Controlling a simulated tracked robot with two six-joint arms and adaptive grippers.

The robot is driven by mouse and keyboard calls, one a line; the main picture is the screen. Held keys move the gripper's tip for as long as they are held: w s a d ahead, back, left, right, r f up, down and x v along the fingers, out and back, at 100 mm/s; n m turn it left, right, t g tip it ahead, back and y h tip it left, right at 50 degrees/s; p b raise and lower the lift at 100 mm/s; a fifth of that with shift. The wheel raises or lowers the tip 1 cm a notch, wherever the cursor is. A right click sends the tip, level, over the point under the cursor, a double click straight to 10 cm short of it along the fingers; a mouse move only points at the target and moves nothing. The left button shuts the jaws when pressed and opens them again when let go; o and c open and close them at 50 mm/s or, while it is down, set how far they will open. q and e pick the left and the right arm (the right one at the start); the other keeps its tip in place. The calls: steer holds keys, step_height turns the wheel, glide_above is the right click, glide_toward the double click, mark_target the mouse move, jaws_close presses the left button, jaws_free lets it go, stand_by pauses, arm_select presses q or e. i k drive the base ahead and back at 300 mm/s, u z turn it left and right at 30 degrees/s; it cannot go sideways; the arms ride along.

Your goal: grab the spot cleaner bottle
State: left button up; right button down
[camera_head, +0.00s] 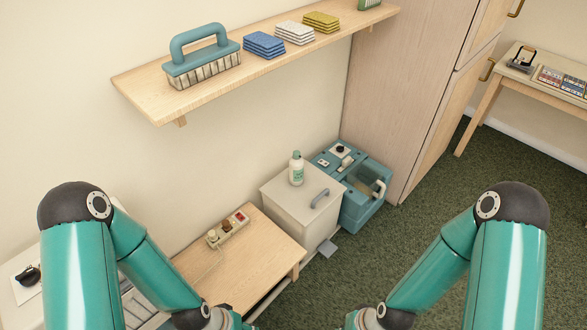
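A small white bottle (296,168) with a green label stands upright on top of a cream box (275,190) with a grey handle, below the wall shelf. I take it for the spot cleaner bottle, though its label is too small to read. My two teal arms come in from the lower left and lower right, with their wrists at the bottom edge, well short of the bottle. Both grippers are cut off below the picture, so their fingers do not show.
A teal machine (362,207) stands right of the box, against a wooden cabinet (405,90). A low wooden table (265,265) carries a power strip (228,229). A wall shelf (150,95) above holds a brush (203,60) and folded cloths. Green carpet at right is clear.

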mark_target(296, 165)
steer(key=z, duration=1)
steer(key=i, duration=0.15)
steer(key=u, duration=2.65)
steer(key=i, duration=0.15)
steer(key=u, duration=1.65)
steer(key=k, duration=1.75)
steer(key=u, duration=1.85)
steer(key=i, duration=0.1)
steer(key=z, duration=3.45)
steer(key=i, duration=0.5)
steer(key=z, duration=0.05)
